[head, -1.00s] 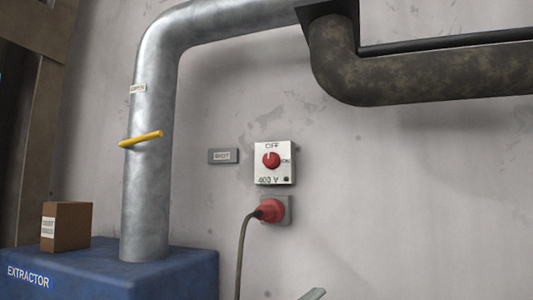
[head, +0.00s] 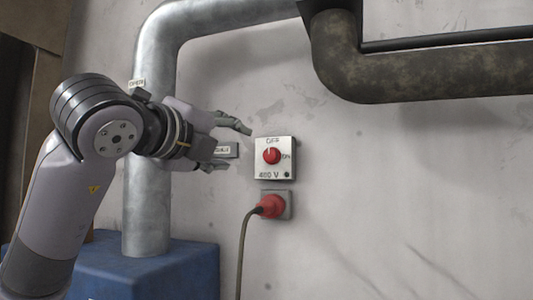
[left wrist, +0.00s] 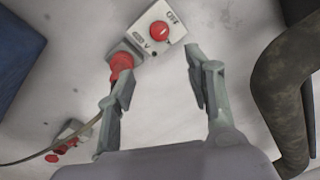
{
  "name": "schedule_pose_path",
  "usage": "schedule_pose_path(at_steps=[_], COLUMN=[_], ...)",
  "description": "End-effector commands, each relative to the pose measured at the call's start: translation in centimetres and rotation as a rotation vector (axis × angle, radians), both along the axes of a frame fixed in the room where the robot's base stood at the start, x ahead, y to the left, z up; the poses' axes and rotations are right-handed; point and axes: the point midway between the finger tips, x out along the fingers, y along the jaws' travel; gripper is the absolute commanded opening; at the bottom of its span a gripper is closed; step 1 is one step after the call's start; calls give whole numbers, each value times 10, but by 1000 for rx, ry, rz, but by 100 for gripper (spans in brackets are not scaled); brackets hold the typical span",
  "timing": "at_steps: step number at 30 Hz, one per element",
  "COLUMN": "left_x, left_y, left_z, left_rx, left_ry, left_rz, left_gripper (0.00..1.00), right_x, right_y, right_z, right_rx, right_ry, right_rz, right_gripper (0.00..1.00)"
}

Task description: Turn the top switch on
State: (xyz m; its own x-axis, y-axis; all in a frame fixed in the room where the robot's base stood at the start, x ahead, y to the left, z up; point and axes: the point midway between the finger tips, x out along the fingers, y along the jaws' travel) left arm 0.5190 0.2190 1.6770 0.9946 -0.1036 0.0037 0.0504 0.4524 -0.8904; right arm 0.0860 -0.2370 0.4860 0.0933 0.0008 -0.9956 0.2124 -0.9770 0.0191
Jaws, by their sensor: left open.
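The top switch is a white box (head: 262,172) on the wall with a round red knob (head: 272,156). OFF is printed above the knob and ON to its right. The knob's pale mark seems to point up at OFF. My left gripper (head: 237,148) is open and empty just left of the box, apart from it. In the left wrist view, the knob (left wrist: 159,31) shows beyond the open fingers (left wrist: 160,76), towards the top. My right gripper is not in view.
A red plug (head: 271,206) with a grey cable sits in a socket right below the switch. A metal pipe (head: 147,220) rises from a blue extractor box (head: 185,265) behind my left arm. A dark pipe (head: 420,80) runs above right. Another red-and-grey fitting (left wrist: 70,138) shows lower left in the wrist view.

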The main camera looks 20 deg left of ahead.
Motion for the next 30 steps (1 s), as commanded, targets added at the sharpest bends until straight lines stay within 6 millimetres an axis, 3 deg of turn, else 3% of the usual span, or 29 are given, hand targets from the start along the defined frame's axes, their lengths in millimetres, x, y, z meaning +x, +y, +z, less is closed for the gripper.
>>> schedule_pose_path(at_steps=[5,21,30], left_x=[25,139,168], left_y=[-2,-15,-19], left_z=[3,4,1], left_rx=[0,0,0], left_ry=[6,7,4], left_rz=[2,-1,-3], left_gripper=[48,48,48], right_x=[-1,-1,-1], right_y=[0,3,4], right_z=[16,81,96], right_rx=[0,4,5], right_ry=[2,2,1], right_rz=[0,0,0], right_gripper=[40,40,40])
